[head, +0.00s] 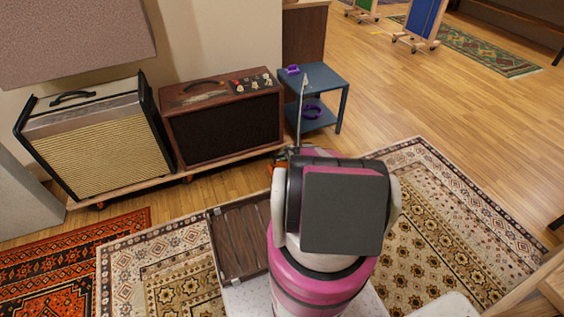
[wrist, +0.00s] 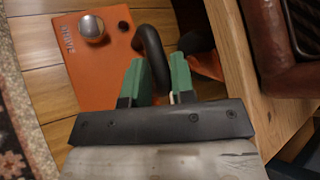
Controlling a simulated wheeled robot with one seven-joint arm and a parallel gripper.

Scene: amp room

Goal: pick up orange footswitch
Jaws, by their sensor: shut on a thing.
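The orange footswitch (wrist: 112,45) lies at the upper left of the wrist view, on or just above the wood floor. It is a flat orange box with a round metal button (wrist: 92,28) and dark lettering. A thick black curved cord or handle (wrist: 152,50) runs from its right side down between my fingers. My gripper (wrist: 158,82), with green fingertips, is shut on this black part; the exact contact is partly hidden. In the head view my arm hides the gripper and most of the footswitch.
A wooden platform edge (wrist: 245,65) is close right of my fingers, with an orange piece (wrist: 207,66) beside it. In the head view, a brown amp (head: 222,125) and a cream amp (head: 100,150) stand on it. A blue side table (head: 328,82) is behind. Rugs cover the front floor.

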